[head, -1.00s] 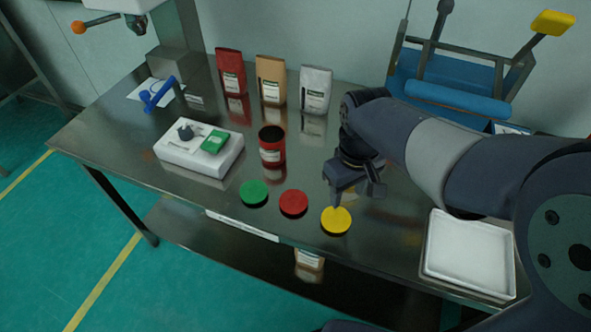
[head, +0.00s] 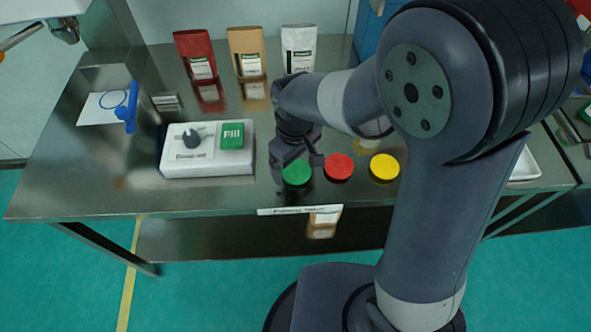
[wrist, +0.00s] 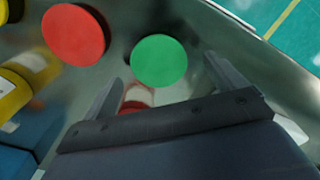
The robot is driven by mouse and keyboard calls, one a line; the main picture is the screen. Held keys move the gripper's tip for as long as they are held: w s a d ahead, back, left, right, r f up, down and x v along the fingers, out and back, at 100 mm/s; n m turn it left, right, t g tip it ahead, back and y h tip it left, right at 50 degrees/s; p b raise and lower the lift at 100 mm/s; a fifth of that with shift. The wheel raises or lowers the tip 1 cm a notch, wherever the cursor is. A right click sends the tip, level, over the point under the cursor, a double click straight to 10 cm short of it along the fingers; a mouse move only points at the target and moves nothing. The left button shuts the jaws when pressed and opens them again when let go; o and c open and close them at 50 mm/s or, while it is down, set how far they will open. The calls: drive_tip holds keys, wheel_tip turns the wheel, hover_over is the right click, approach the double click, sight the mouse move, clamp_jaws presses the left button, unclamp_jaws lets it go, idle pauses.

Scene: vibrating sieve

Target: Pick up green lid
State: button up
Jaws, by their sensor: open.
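The green lid (head: 297,173) is a flat round disc lying on the steel table near its front edge. My gripper (head: 298,158) is open and empty, above and just behind the lid, and partly overlaps its far edge in the head view. In the wrist view, the green lid (wrist: 159,61) shows whole, ahead of and between the two spread fingers of my gripper (wrist: 166,80). The fingers appear apart from the lid.
A red lid (head: 339,167) and a yellow lid (head: 384,167) lie to the right. A white box with a green Fill label (head: 208,165) stands left. In the wrist view, a red-and-white container (wrist: 138,97) shows beyond the gripper body. Three bags (head: 248,55) stand behind.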

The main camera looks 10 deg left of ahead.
sight(296, 173)
drive_tip(key=shift+f, duration=1.3)
drive_tip(key=shift+c, duration=0.4)
drive_tip(key=c, duration=1)
drive_tip(key=shift+r, duration=0.1)
